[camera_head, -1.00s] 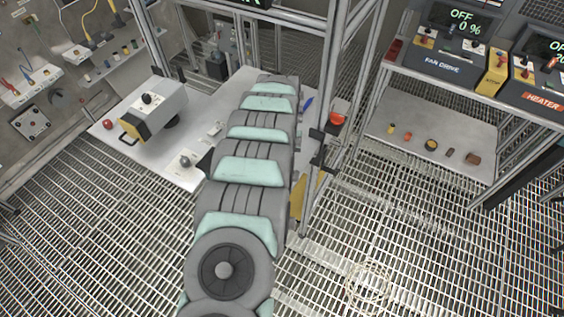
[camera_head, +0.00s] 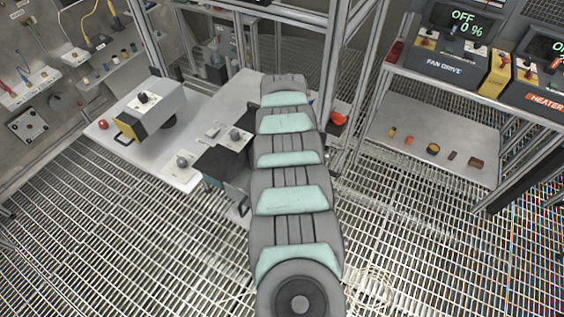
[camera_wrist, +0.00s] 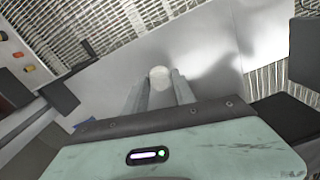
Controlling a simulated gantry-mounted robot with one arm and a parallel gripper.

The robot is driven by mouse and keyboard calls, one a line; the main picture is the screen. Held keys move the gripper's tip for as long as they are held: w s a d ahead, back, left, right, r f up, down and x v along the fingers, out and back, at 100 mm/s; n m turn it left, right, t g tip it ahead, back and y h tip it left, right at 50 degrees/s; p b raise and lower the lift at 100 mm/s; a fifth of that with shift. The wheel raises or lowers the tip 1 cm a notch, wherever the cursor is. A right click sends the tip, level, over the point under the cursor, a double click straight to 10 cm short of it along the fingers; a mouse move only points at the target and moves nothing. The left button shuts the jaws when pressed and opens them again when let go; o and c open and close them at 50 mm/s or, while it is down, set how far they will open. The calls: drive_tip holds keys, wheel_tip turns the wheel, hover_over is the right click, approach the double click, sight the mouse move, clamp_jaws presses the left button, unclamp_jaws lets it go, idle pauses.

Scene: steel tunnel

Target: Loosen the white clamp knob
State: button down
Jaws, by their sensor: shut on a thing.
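The white clamp knob (camera_wrist: 159,73) shows in the middle of the wrist view as a small round white cap. My gripper (camera_wrist: 160,86) has one finger on each side of it and is shut on it. The knob sits over a pale grey surface (camera_wrist: 105,92). What lies under the knob is hidden by the fingers. In the head view my arm covers the knob and the gripper.
In the head view a white table (camera_head: 181,173) bears a grey and yellow box (camera_head: 160,108), a dark box (camera_head: 222,163) and a red ball (camera_head: 102,124). A red-orange cup-like part (camera_head: 339,118) is by the frame post. A shelf (camera_head: 465,130) holds several small parts.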

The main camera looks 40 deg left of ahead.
drive_tip(key=n+b, duration=0.2)
drive_tip(key=n, duration=0.1)
drive_tip(key=shift+f, duration=0.25)
drive_tip(key=shift+r+n+b, duration=0.2)
drive_tip(key=shift+n+b, duration=0.75)
drive_tip(key=shift+n, duration=0.35)
drive_tip(key=c, duration=1)
unclamp_jaws()
drive_tip(key=shift+c, duration=0.2)
wheel_tip(320, 180, up, 11)
drive_tip(key=b, duration=0.1)
